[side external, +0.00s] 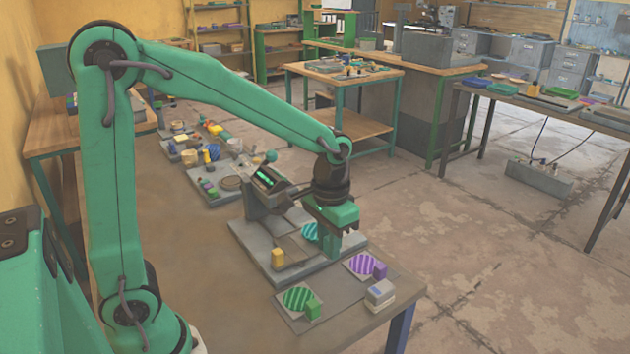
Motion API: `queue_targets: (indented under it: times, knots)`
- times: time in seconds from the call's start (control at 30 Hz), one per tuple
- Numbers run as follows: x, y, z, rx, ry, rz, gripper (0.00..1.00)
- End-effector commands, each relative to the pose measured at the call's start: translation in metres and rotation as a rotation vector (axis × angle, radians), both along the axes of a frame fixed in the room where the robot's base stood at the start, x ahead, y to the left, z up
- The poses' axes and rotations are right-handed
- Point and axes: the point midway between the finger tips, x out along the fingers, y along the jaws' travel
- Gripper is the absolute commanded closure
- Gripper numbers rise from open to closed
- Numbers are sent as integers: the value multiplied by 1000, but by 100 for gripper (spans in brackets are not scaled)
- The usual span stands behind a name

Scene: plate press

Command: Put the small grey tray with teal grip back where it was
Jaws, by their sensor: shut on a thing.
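The small grey tray with the teal grip is mostly hidden behind my gripper. Its teal striped round plate (310,231) shows just left of the fingers, over the right part of the press base. My gripper (328,246) points down there and is shut on the tray's teal grip, which the fingers largely cover. The press (266,190) has a dark head with lit green bars and stands on a grey base (262,262). I cannot tell whether the tray touches the base.
A yellow block (278,258) stands on the press base. Trays of small parts (212,186) lie behind the press. The table's front left is clear.

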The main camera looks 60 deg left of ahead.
Motion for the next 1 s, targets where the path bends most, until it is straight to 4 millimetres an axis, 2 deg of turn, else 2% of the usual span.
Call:
queue_targets:
  times: [0.5,0.73,1.0]
  knots:
    - [-20,-79,-23,0,1,-5,100]
    - [-25,-92,-28,0,0,-1,100]
    - [-22,-87,-31,0,1,3,100]
